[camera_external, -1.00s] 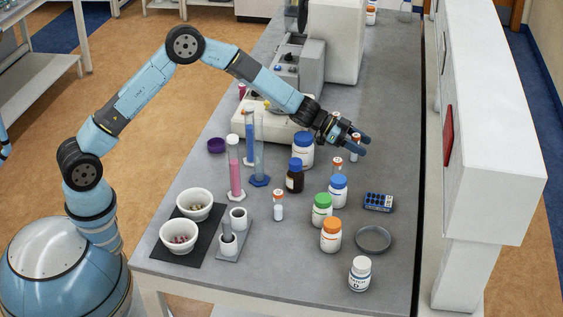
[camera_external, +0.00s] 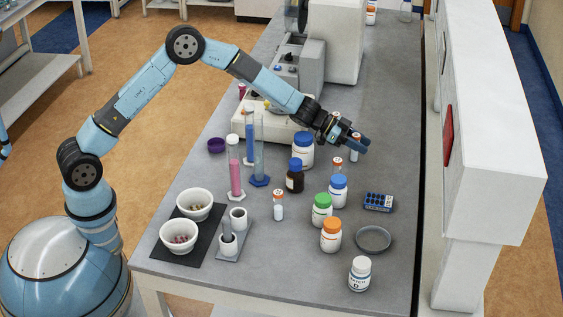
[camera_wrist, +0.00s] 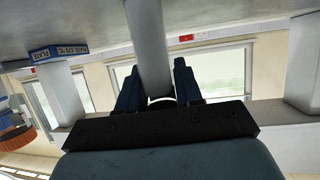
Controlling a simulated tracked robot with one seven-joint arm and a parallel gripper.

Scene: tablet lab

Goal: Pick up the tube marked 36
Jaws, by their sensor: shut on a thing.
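My gripper (camera_external: 357,144) is at the end of the arm, low over the far right part of the bench. In the wrist view a pale grey cylinder (camera_wrist: 148,40) runs between the two blue fingers (camera_wrist: 158,88). Similar orange-capped tubes stand nearby: one behind the blue-capped jar (camera_external: 338,161), and one at the front (camera_external: 278,207). The number 36 cannot be read on any tube.
A large blue-capped jar (camera_external: 303,152) and a brown bottle (camera_external: 295,180) stand left of my gripper. The bench strip right of my gripper is clear.

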